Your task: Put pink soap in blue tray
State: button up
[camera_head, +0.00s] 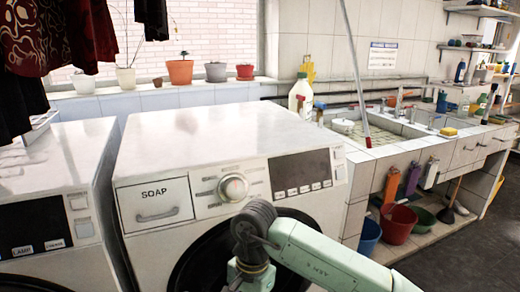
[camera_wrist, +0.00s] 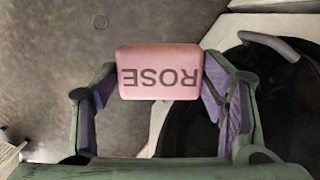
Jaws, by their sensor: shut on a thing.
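The pink soap (camera_wrist: 160,58) is a rounded block marked ROSE, with the letters upside down in the wrist view. My gripper (camera_wrist: 158,82) has one finger against each short side of the soap and is shut on it. The soap is held up over the grey floor, beside the round dark door of a washing machine. In the head view my green arm crosses in front of the washing machine, and the soap and fingers do not show there. I cannot make out a blue tray in either view.
The white washing machine (camera_head: 225,145) with a SOAP drawer stands close in front, its top bare. A second machine (camera_head: 50,190) is at left. The tiled sink (camera_head: 385,140) is at right, with buckets (camera_head: 398,224) beneath. The dark door (camera_wrist: 225,105) has a protruding handle.

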jog(key=w+d+f+n, duration=0.1)
jog(key=w+f+n, duration=0.1)
jog(key=f, duration=1.5)
jog(key=w+d+f+n, duration=0.1)
jog(key=w+f+n, duration=0.2)
jog(key=f, duration=1.4)
jog(key=shift+w+d+n+h, duration=0.35)
jog(key=shift+n+h, duration=0.05)
jog(key=shift+n, duration=0.5)
jog(key=shift+s+f, duration=0.1)
jog(key=shift+s, duration=0.05)
